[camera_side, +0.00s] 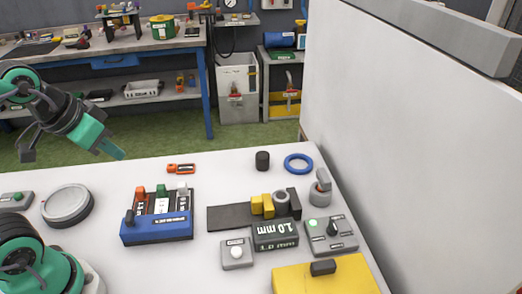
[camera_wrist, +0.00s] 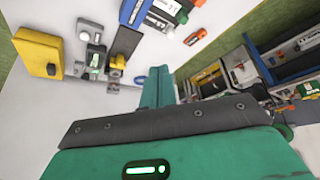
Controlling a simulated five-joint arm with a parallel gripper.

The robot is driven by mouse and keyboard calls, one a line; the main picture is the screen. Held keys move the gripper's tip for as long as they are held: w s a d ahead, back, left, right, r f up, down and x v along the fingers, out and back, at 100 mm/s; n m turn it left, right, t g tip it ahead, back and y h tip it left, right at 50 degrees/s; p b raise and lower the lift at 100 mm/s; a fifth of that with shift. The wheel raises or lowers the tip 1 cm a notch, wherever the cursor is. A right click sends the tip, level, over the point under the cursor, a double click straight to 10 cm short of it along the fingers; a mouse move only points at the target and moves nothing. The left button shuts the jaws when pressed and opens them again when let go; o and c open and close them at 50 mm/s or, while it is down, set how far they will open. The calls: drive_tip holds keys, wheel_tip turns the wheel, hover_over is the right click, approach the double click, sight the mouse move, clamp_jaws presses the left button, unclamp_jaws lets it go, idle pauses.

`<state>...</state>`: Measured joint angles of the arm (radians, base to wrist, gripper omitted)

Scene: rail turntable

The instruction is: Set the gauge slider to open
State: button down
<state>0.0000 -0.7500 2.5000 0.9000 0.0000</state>
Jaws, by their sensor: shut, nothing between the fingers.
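The 1.0 mm gauge display (camera_side: 275,234) stands on the right half of the white table, in front of a dark rail (camera_side: 228,218) with yellow blocks (camera_side: 262,205) and a grey ring. A blue unit (camera_side: 158,229) to its left has several slots with coloured knobs. Its small labels are unreadable, so I cannot tell which knob or block is the gauge slider. My gripper (camera_side: 112,149) is shut and empty, raised at the far left, apart from both units. In the wrist view my gripper (camera_wrist: 157,88) shows with the blue unit (camera_wrist: 134,12) above it.
A yellow box (camera_side: 325,279), a grey knob panel (camera_side: 332,236) and a white-button box (camera_side: 237,254) stand at the front right. A round grey dish (camera_side: 67,206) is at left. A blue ring (camera_side: 298,163) and black cylinder (camera_side: 262,160) lie behind. A white wall (camera_side: 420,130) bounds the right.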

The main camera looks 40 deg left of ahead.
drive_tip(key=c, duration=2.1)
unclamp_jaws()
drive_tip(key=o, duration=0.7)
drive_tip(key=shift+w, duration=0.1)
drive_tip(key=shift+o, duration=0.8)
drive_tip(key=shift+w+d+r, duration=0.15)
drive_tip(key=shift+w+d, duration=0.1)
drive_tip(key=shift+w, duration=0.3)
drive_tip(key=m+g, duration=0.6)
drive_tip(key=m, duration=0.3)
hover_over(257, 199)
drive_tip(key=f, duration=1.4)
drive_tip(key=shift+a+f, duration=0.2)
drive_tip(key=shift+a, duration=0.05)
drive_tip(key=shift+d+f, duration=0.2)
drive_tip(key=shift+f, duration=0.05)
drive_tip(key=shift+f, duration=0.2)
